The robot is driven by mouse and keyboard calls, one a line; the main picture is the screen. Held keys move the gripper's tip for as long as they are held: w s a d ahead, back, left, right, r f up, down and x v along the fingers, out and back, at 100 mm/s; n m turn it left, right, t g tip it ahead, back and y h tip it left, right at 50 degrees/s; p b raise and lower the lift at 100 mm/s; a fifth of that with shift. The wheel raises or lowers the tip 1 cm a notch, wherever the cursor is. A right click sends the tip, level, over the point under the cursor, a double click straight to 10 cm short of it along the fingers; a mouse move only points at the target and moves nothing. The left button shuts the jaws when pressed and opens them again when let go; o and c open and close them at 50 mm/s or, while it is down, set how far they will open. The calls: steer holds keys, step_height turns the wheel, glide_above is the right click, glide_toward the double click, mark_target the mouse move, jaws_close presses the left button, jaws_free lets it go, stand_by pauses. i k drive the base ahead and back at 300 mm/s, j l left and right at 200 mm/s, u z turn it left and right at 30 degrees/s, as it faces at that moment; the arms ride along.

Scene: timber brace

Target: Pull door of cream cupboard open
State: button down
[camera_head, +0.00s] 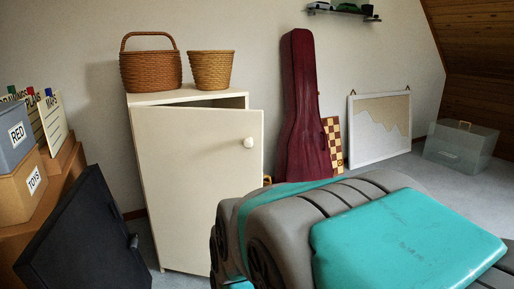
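The cream cupboard (143,98) stands against the back wall, left of the middle. Its door (195,180) is ajar, with its right edge swung out from the body and a dark gap showing along the top. A round white knob (248,143) sits near the door's upper right edge. My arm, in grey and teal, fills the lower right and hides the floor in front of the door's lower right part. My gripper is not in view, so its place relative to the knob cannot be seen.
Two wicker baskets (150,70) (211,70) stand on the cupboard. A dark red instrument case (302,110) leans right of it, with a chessboard (333,143) and a framed picture (379,130). A black case (85,235) and stacked boxes (22,190) crowd the left. A clear bin (460,146) stands far right.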

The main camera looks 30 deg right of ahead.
mark_target(191, 160)
steer(key=i, duration=0.15)
steer(key=i+l+z, duration=0.1)
steer(key=l+z, duration=0.15)
steer(key=i+l+z, duration=0.25)
steer(key=l+z, duration=0.25)
steer(key=l, duration=0.15)
